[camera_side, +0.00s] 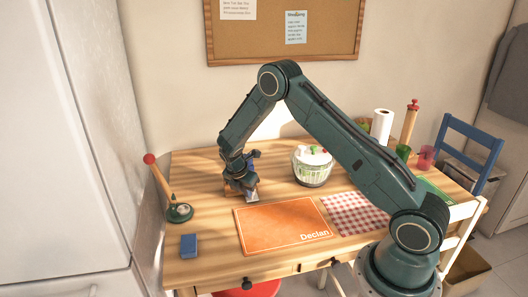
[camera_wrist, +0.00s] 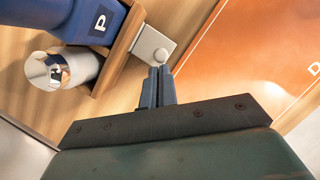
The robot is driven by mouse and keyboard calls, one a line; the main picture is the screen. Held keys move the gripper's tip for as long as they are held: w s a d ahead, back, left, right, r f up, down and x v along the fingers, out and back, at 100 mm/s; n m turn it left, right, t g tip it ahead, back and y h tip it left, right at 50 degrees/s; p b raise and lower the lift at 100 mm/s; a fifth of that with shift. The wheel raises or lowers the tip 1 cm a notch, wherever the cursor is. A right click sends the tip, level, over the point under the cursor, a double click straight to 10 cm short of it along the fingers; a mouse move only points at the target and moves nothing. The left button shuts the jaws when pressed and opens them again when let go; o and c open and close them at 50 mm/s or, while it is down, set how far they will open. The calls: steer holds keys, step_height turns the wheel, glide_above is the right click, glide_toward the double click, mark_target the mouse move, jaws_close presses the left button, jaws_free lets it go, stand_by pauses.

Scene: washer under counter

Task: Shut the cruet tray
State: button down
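The cruet tray (camera_wrist: 122,50) shows in the wrist view as a wooden holder with a thin wall. A blue container marked P (camera_wrist: 85,22) and a shiny white-and-metal shaker (camera_wrist: 70,70) are in or beside it. A pale grey plate with a round knob (camera_wrist: 152,47) sticks out from its wall. My gripper (camera_wrist: 159,72) has its two dark fingers together, with nothing seen between them. The fingertips are right by the plate's lower edge; I cannot tell whether they touch. In the side view the tray (camera_side: 231,187) is partly hidden by my gripper (camera_side: 247,185).
An orange mat (camera_side: 275,225) marked Declan lies just right of the tray. A blue block (camera_side: 188,245) and a red-knobbed stand (camera_side: 179,212) are at the left. A salad spinner (camera_side: 312,170) and a checked cloth (camera_side: 355,212) are to the right.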

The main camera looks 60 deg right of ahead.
steer(key=a, duration=0.3)
steer(key=shift+a+r, duration=0.1)
steer(key=shift+a, duration=0.3)
steer(key=v, duration=1)
steer(key=shift+a, duration=0.1)
